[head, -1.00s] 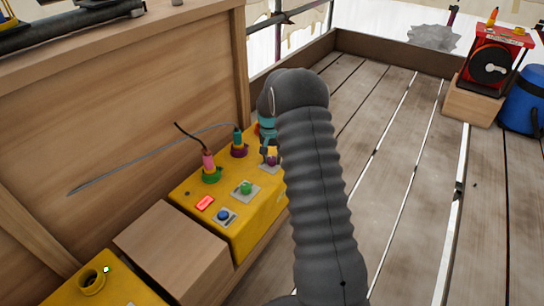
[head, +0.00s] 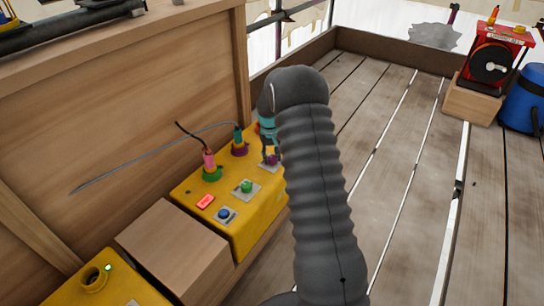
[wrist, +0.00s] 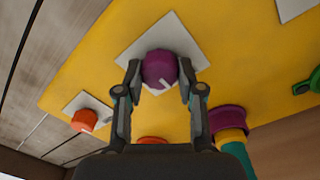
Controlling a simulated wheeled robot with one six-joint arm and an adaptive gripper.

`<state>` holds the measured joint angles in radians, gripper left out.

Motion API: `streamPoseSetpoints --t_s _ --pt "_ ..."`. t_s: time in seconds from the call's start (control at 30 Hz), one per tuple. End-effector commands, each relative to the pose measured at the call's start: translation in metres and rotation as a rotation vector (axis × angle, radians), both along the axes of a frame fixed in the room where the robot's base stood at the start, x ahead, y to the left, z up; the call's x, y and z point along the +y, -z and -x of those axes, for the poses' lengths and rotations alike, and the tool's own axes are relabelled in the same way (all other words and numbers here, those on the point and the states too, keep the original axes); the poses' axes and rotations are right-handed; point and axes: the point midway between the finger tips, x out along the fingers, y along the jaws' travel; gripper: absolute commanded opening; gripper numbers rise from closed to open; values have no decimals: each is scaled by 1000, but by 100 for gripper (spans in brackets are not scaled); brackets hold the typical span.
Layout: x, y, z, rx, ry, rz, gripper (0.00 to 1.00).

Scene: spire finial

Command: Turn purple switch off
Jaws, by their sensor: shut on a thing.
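The purple switch is a round purple knob (wrist: 160,70) with a white mark on a pale square plate (wrist: 190,38), on the yellow box (wrist: 90,60). In the wrist view my gripper (wrist: 158,84) has one finger on each side of the knob and is shut on it. The white mark points to the lower right in that view. In the head view the purple knob (head: 271,160) shows small below my gripper (head: 269,158), partly hidden by it and by my arm.
The yellow box also carries a green knob (head: 247,187), a blue knob (head: 223,214), a lit red indicator (head: 205,202) and cabled plugs in green (head: 212,174) and purple (head: 239,149) sockets. An orange knob (wrist: 84,120) sits near the purple one. A wooden block (head: 175,250) stands beside the box.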

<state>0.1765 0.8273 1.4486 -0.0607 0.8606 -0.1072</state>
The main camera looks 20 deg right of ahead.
Motion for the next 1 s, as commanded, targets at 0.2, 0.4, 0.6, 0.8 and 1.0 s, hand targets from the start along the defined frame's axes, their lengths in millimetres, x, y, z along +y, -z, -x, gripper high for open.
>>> streamPoseSetpoints --t_s 0.2,0.4,0.6,0.8,1.0 --pt "1 0 -1 -4 -2 0 3" --pt "1 0 -1 -4 -1 0 55" --pt "0 0 -1 -2 -1 0 63" --pt "-1 -3 -1 -2 1 0 63" --pt "2 -29 -1 -5 -1 0 63"
